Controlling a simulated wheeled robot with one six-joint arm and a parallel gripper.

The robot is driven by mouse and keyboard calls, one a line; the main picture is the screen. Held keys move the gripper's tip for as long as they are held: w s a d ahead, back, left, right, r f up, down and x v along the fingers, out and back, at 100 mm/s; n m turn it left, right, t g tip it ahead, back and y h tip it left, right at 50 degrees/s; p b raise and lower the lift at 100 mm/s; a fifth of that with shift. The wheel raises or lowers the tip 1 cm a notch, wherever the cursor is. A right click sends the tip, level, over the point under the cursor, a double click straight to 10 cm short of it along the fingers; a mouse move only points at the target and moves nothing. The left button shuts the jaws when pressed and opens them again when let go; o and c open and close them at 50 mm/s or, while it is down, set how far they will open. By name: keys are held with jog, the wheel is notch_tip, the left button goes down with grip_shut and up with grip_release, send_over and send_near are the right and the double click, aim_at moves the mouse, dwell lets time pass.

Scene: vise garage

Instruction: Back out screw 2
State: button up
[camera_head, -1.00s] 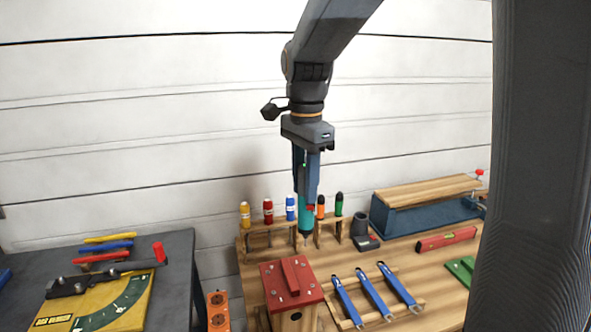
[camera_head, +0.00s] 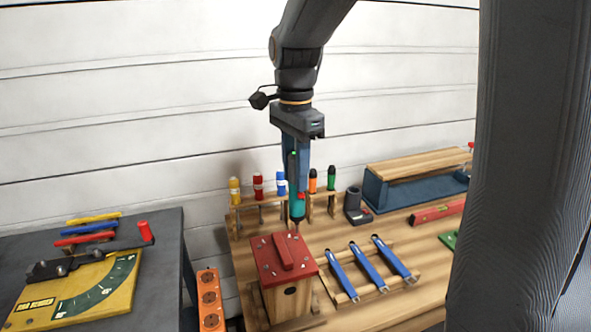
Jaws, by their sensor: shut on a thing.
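My gripper (camera_head: 296,172) points down above the workbench and is shut on a teal-handled screwdriver (camera_head: 297,208). The screwdriver is upright, its tip pointing down near the back right corner of the red lid. The red lid (camera_head: 268,252) sits on a wooden box (camera_head: 290,297) and has a raised red bar (camera_head: 285,251) across its middle. Several small pale screw heads show on the lid. I cannot read any screw numbers, and I cannot tell whether the tip touches a screw.
A rack (camera_head: 245,199) with several coloured screwdrivers stands behind the box. Blue wrenches (camera_head: 368,268) lie on a wooden holder to the right. A black cordless tool (camera_head: 355,206), red level (camera_head: 436,212) and blue vise (camera_head: 400,190) are further right. An orange power strip (camera_head: 210,298) is left.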

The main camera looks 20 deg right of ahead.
dwell(0.4)
jog(key=shift+f, duration=0.85)
dwell(0.6)
jog(key=shift+s+f, duration=0.15)
jog(key=shift+f, duration=0.05)
dwell(0.9)
jog(key=shift+a+r+p, duration=0.1)
jog(key=shift+r+p, duration=0.2)
jog(key=shift+p, duration=0.8)
dwell(1.0)
jog(key=shift+r+p, duration=0.9)
jog(key=shift+r, duration=2.75)
